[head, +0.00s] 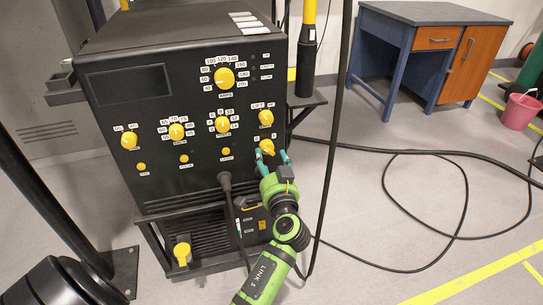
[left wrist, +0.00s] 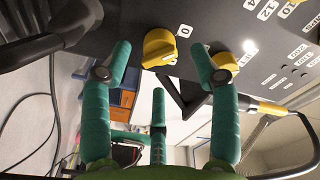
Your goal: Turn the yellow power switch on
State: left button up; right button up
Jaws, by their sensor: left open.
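The yellow power switch (head: 267,147) is a rotary knob at the lower right of the black machine's front panel, with small white labels above it. In the left wrist view the yellow knob (left wrist: 158,47) has a white "0" label beside it. My left gripper (head: 271,158) has green-padded fingers and points at the panel just below and in front of the knob. In the left wrist view its open fingers (left wrist: 160,60) stand on either side of the knob, with gaps visible. I cannot tell whether any finger touches it. My right gripper is not in view.
Other yellow knobs, including a large one (head: 224,78), cover the machine's panel (head: 125,95). A black cable (head: 227,195) hangs from its front, close to my left arm. Cables (head: 420,155) lie on the floor. A blue-framed desk (head: 432,50) stands at the back right.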

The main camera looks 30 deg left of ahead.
aim_at(267, 153)
pick_arm(q)
jog(key=x, duration=0.4)
jog(key=shift+w, duration=0.1)
jog(key=c, duration=1.1)
jog(key=shift+c, duration=0.2)
